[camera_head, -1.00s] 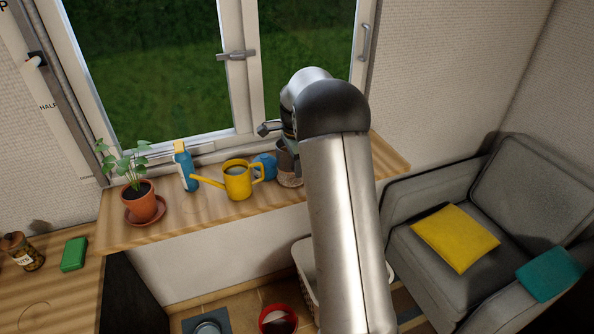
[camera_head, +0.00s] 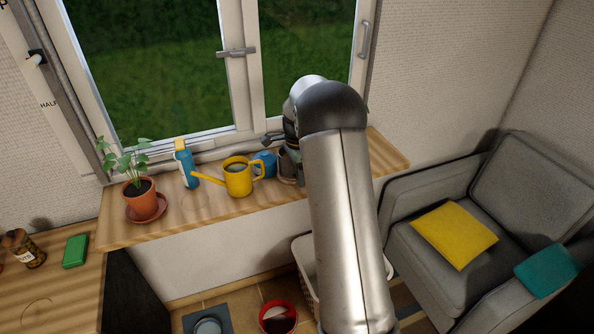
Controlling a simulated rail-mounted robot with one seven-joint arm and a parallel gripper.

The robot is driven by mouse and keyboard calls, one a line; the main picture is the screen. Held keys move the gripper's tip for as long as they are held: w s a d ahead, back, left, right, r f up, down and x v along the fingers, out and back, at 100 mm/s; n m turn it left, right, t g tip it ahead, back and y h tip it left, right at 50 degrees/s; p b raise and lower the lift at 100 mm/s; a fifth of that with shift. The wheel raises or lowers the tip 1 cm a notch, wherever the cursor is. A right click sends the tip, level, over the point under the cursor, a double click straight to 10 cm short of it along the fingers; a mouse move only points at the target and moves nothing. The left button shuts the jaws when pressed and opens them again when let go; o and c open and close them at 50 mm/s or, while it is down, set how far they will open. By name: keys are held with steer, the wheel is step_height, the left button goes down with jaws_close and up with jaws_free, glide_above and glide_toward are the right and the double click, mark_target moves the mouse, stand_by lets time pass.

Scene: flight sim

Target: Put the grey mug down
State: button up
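The grey mug (camera_head: 287,167) shows as a dark grey shape at the windowsill, just right of the blue mug. My arm covers its right side. My gripper (camera_head: 294,157) is at the mug, mostly hidden behind my own arm. I cannot see whether its fingers are closed on the mug or apart from it. The mug looks upright and its base appears at the sill surface, but contact is not clear. The wooden windowsill (camera_head: 222,210) runs under the window.
A yellow watering can (camera_head: 238,181) and a blue mug (camera_head: 266,162) stand close on the left. The sill's right end (camera_head: 388,155) is clear.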

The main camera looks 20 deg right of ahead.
step_height(320, 180, up, 12)
steer(key=shift+f+b, duration=0.2)
steer(key=shift+b, duration=0.45)
steer(key=shift+s+r, duration=0.1)
steer(key=shift+r, duration=0.25)
steer(key=s+a+r+n, duration=0.1)
steer(key=s+a+n, duration=0.45)
steer(key=s, duration=0.45)
steer(key=s+a+r+n, duration=0.1)
steer(key=s+a+n, duration=0.4)
steer(key=s+a, duration=0.3)
steer(key=s+a+f+n, duration=0.2)
steer(key=s+f+n, duration=0.1)
steer(key=s, duration=0.5)
steer(key=s+a+f+n, duration=0.1)
steer(key=s+f+n, duration=0.2)
steer(key=s, duration=0.6)
steer(key=shift+s+a+n, duration=0.2)
steer(key=shift+a+n, duration=0.2)
steer(key=shift+n, duration=0.85)
steer(key=shift+f, duration=0.1)
